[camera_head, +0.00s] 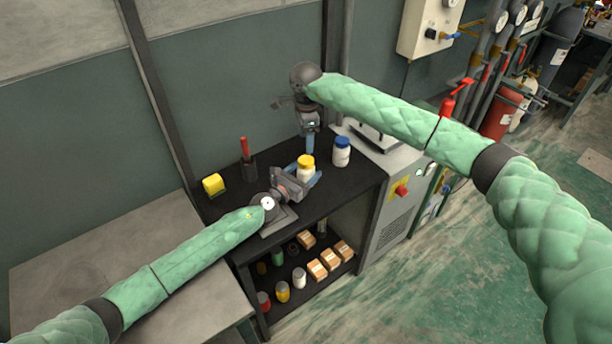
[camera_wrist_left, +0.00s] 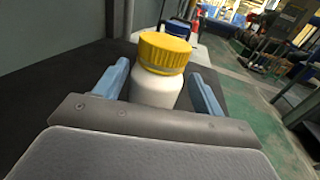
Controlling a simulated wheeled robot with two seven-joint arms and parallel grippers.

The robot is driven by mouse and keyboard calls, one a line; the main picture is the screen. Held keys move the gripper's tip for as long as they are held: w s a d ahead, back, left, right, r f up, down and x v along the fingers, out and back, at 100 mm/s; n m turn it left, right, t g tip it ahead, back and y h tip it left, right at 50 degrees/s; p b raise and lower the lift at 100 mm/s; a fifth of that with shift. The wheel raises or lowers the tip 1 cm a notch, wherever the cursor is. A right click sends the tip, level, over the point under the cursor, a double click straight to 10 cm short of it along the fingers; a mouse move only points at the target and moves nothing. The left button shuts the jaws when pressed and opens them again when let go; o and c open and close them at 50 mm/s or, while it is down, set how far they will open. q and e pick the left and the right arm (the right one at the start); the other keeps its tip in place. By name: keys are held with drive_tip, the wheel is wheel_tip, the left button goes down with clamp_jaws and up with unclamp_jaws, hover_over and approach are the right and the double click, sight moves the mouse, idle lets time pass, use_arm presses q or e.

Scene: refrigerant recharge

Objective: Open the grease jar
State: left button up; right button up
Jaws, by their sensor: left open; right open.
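A white jar with a yellow lid (camera_head: 306,168) stands upright on the black bench. In the left wrist view, the jar (camera_wrist_left: 158,88) is between the fingers, with its lid on and its lower part hidden by the gripper body. My left gripper (camera_head: 307,178) is open, with its blue fingers on either side of the jar; a gap shows at the left finger in the wrist view. My right gripper (camera_head: 310,145) is open, pointing down above the bench, behind the yellow-lidded jar. A white jar with a blue lid (camera_head: 342,151) stands to the right. Which jar holds grease cannot be read.
The black bench (camera_head: 226,205) also carries a yellow block (camera_head: 213,184) and a dark holder with a red-handled tool (camera_head: 246,158). Several boxes and bottles sit on the shelf below. A grey cabinet (camera_head: 398,215) adjoins the bench at right.

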use_arm(q)
drive_tip(key=shift+w+d+r, duration=0.15)
drive_tip(key=shift+w+d, duration=0.15)
use_arm(e)
drive_tip(key=shift+s+r, duration=0.1)
drive_tip(key=shift+s, duration=0.05)
use_arm(q)
drive_tip(key=shift+w+d, duration=0.15)
drive_tip(key=shift+w, duration=0.05)
drive_tip(key=shift+c, duration=0.4)
